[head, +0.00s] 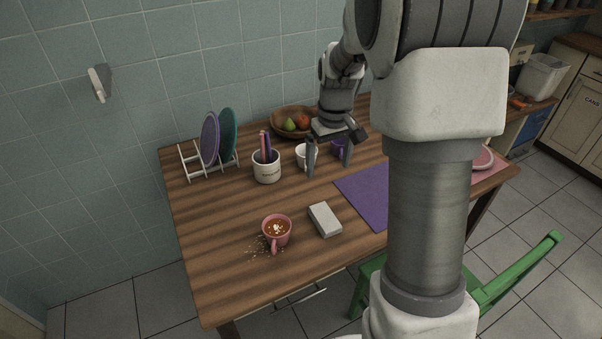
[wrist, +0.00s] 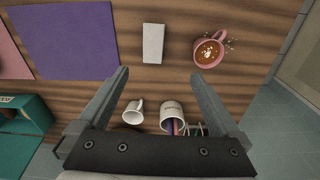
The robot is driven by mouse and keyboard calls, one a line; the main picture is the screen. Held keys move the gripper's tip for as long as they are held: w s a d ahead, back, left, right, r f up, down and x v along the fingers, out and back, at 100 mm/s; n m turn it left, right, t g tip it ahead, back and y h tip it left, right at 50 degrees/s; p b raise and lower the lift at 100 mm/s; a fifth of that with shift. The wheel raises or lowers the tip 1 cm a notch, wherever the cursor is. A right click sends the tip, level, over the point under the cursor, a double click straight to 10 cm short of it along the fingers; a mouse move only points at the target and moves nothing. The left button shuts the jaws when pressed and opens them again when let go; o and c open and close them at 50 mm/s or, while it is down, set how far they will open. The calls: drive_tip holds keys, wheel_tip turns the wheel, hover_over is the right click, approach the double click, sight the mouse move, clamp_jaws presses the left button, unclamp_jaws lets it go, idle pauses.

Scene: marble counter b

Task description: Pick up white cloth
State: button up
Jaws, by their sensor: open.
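The white cloth (head: 325,219) shows as a pale, flat rectangular block on the wooden table, to the right of a pink mug. It also shows in the wrist view (wrist: 153,43), upper middle, beyond my fingertips. My gripper (head: 329,168) points down over the back part of the table, behind the cloth and apart from it. In the wrist view my gripper (wrist: 158,74) has its two fingers spread wide with nothing held between them. The cloth is fully visible in both views.
The pink mug (head: 277,230) of brown liquid has crumbs around it. A purple mat (head: 365,196) lies right of the cloth. A utensil crock (head: 266,168), white mug (wrist: 133,112), plate rack (head: 194,166) and fruit bowl (head: 280,121) stand behind.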

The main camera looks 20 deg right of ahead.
wheel_tip(320, 180, down, 5)
drive_tip(key=w+d, duration=0.2)
drive_tip(key=b, duration=0.2)
hover_over(325, 216)
drive_tip(key=s, duration=0.1)
drive_tip(key=shift+g, duration=0.3)
wheel_tip(325, 216, down, 12)
drive_tip(key=shift+w+f, duration=0.25)
drive_tip(key=shift+f, duration=1.15)
drive_tip(key=shift+w+f, duration=0.2)
drive_tip(key=shift+f, duration=1.15)
drive_tip(key=c, duration=1.3)
drive_tip(key=shift+r, duration=0.1)
drive_tip(key=shift+r, duration=0.5)
wheel_tip(325, 216, up, 3)
drive_tip(key=shift+f, duration=0.1)
drive_tip(key=s+d+r, duration=0.4)
drive_tip(key=d+r, duration=0.3)
drive_tip(key=d, duration=0.4)
drive_tip(key=shift+p, duration=0.4)
